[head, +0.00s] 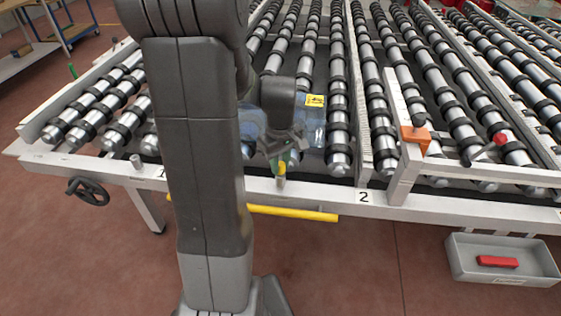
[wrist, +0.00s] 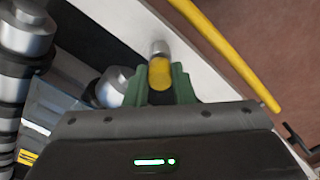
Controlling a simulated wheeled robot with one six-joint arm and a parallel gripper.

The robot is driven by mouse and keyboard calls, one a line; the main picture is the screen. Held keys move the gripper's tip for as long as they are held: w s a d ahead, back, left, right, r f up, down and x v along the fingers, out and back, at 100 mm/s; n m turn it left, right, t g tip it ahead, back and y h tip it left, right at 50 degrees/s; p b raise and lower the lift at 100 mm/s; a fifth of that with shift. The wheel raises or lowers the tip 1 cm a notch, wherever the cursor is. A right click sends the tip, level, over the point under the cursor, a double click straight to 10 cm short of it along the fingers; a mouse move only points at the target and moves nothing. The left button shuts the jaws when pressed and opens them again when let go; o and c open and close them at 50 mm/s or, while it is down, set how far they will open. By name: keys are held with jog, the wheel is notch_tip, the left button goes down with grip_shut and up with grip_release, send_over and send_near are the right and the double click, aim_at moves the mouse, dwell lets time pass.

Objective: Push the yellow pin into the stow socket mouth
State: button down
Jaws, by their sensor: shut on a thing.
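My gripper (head: 284,160) is shut on the yellow pin (head: 282,168), low over the white front rail between labels 1 and 2. In the wrist view the green fingertips (wrist: 160,88) stand on either side of the yellow pin (wrist: 160,72). A short grey metal cylinder (head: 281,182), likely the stow socket, is directly below the pin on the rail. It also shows in the wrist view (wrist: 160,47), in line with the pin's end. I cannot tell whether the pin's tip is inside its mouth or only against it.
A roller conveyor (head: 340,120) with white rails lies behind the gripper. A similar grey post (head: 136,162) stands near label 1. An orange block (head: 415,136) and a red knob (head: 500,139) are to the right. A yellow bar (head: 295,213) runs below the rail. A grey bin (head: 470,275) holds a red block.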

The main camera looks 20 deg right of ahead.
jog(key=shift+f, duration=0.4)
jog(key=c, duration=1.1)
grip_release()
jog(key=shift+c, duration=0.2)
notch_tip(320, 180, up, 14)
jog(key=shift+b, duration=0.35)
jog(key=shift+f, duration=0.15)
